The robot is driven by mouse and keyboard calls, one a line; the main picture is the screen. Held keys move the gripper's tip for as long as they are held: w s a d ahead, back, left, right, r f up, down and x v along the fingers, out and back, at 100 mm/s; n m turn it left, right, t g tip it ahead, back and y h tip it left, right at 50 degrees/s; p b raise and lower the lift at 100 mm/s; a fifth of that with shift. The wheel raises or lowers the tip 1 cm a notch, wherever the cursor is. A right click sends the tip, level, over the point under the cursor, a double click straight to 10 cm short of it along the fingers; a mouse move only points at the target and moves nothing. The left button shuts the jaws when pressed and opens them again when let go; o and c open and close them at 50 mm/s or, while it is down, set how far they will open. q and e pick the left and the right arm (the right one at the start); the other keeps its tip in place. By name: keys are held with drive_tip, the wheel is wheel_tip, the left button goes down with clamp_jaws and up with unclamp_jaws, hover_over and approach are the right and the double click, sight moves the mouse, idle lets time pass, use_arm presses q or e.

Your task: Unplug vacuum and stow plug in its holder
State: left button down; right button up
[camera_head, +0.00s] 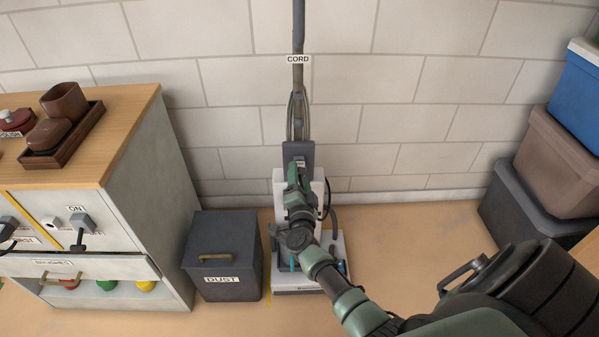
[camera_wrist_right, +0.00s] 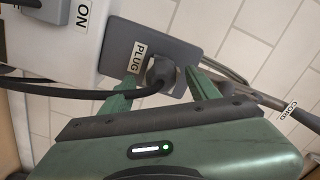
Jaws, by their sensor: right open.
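The upright vacuum (camera_head: 280,187), white and grey, stands against the wall with its cord looped below the CORD label. A dark grey holder block (camera_head: 298,150) on its upper body also shows in the right wrist view, marked PLUG (camera_wrist_right: 190,55). In that view the black plug (camera_wrist_right: 160,72) with its cable is at the holder, apparently seated in it. My right gripper (camera_head: 297,178) is at the holder; its open green fingers (camera_wrist_right: 163,85) lie on either side of the plug. Whether they touch it I cannot tell. My left gripper is not in view.
A cabinet (camera_head: 150,190) at the left carries a dark fitting (camera_head: 82,224) under an ON label and a tray (camera_head: 62,148) on top. A dark DUST bin (camera_head: 225,250) stands between cabinet and vacuum. Stacked boxes (camera_head: 555,165) are at the right. Floor right of the vacuum is clear.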

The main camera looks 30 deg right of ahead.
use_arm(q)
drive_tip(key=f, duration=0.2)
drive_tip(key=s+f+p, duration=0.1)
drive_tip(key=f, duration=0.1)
use_arm(e)
drive_tip(key=v, duration=0.6)
drive_tip(key=shift+w, duration=0.1)
